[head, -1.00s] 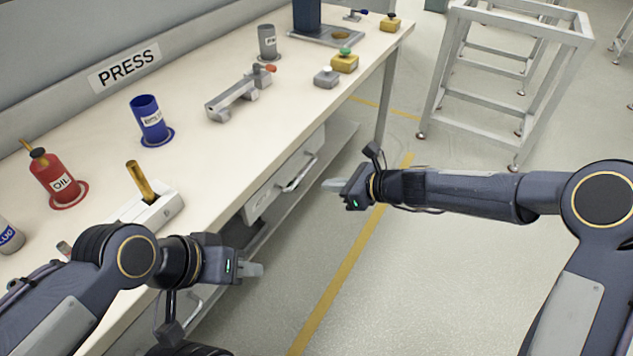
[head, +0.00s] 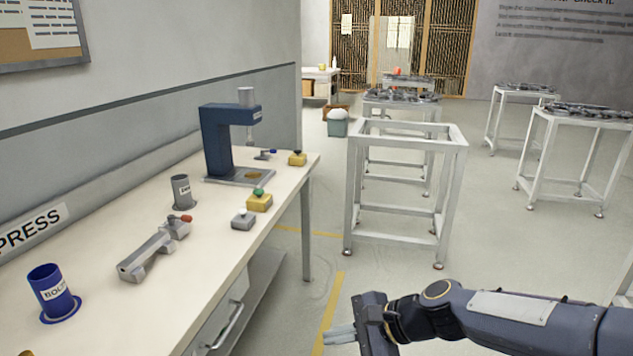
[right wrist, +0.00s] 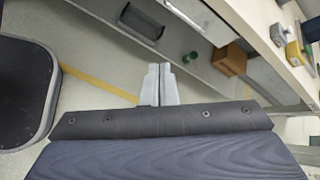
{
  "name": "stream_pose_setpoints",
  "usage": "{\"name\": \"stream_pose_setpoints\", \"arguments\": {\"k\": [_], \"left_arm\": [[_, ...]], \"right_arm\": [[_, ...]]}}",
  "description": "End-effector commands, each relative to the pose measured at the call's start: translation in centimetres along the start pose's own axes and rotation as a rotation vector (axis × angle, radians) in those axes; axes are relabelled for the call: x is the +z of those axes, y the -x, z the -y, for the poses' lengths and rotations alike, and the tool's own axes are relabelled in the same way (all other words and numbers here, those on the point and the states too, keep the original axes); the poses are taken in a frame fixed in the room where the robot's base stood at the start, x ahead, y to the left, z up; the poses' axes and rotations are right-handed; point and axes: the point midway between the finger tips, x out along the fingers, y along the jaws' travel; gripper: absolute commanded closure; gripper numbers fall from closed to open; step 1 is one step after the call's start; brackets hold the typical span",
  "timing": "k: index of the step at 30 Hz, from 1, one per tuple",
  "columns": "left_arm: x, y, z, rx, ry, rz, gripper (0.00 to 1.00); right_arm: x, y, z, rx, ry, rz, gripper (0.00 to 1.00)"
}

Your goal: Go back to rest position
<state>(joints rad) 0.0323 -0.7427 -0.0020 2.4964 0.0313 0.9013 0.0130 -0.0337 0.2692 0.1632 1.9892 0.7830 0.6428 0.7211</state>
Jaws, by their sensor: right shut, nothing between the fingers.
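My right gripper (head: 342,335) is at the bottom of the head view, over the floor to the right of the workbench (head: 95,225). Its fingers are closed together and empty; they also show in the right wrist view (right wrist: 160,84), pointing toward the floor and the bench front. No object touches it. My left gripper is not in the head view now.
On the bench are a blue press (head: 222,140), a grey clamp (head: 150,255), a blue cup (head: 52,291), a grey cup (head: 181,190) and button boxes (head: 259,201). An empty white frame stand (head: 404,200) is ahead. Floor between is clear.

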Motion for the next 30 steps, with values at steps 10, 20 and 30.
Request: {"name": "stream_pose_setpoints", "arguments": {"k": [10, 20, 30], "left_arm": [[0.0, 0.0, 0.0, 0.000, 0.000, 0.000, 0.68], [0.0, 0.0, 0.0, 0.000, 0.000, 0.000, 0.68], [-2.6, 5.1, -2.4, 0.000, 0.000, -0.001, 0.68]], "right_arm": [[0.0, 13.1, -10.9, 0.133, 0.756, -0.296, 1.00], [-1.1, 17.2, -18.2, 0.294, 1.092, -0.455, 1.00], [2.3, 21.5, -16.6, 0.346, 1.165, -0.486, 1.00]]}}
